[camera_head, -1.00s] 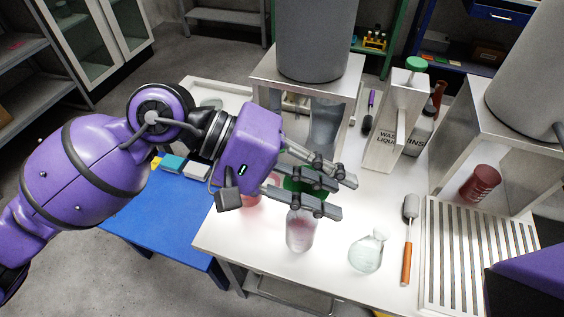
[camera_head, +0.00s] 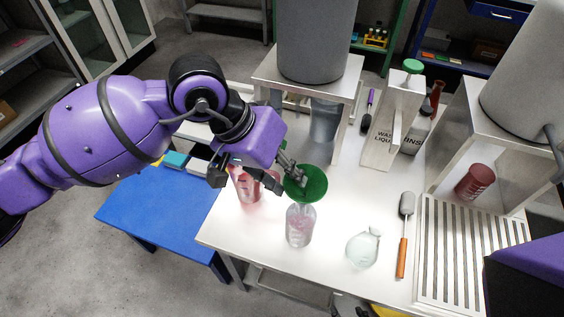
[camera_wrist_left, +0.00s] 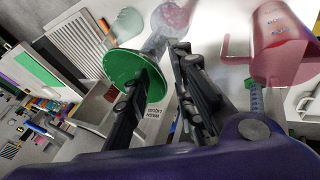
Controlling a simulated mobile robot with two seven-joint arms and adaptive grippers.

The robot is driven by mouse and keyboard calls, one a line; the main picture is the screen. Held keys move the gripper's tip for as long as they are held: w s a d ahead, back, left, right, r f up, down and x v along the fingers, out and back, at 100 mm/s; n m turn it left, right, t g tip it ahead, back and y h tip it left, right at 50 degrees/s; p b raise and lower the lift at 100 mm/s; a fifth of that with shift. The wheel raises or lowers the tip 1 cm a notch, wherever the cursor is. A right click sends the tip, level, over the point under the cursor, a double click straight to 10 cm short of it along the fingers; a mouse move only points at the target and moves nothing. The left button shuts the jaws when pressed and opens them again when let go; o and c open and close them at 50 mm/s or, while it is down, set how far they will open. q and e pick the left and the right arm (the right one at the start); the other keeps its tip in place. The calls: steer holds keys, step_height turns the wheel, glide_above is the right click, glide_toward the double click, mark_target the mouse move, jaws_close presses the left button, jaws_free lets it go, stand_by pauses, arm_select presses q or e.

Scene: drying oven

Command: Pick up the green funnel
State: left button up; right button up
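The green funnel (camera_head: 308,184) sits mouth up over a clear bottle (camera_head: 300,228) holding pinkish contents, near the table's front. Its stem appears to be in the bottle's neck. My left gripper (camera_head: 291,178) is at the funnel's left rim, with its fingers reaching toward the bowl. In the left wrist view, the fingers (camera_wrist_left: 160,70) are spread apart, and one overlaps the edge of the green funnel (camera_wrist_left: 122,68). I cannot tell whether it touches. My right gripper is out of view.
A pink beaker (camera_head: 243,188) stands just left of the bottle. A round glass flask (camera_head: 362,248) and an orange-handled brush (camera_head: 403,240) lie to the right, beside a slatted rack (camera_head: 455,260). A metal stand (camera_head: 350,75) with a grey cylinder is behind. Table front is clear.

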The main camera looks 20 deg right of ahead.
arm_select(q)
steer(key=shift+d+f, duration=0.1)
jaws_close()
stand_by(0.3)
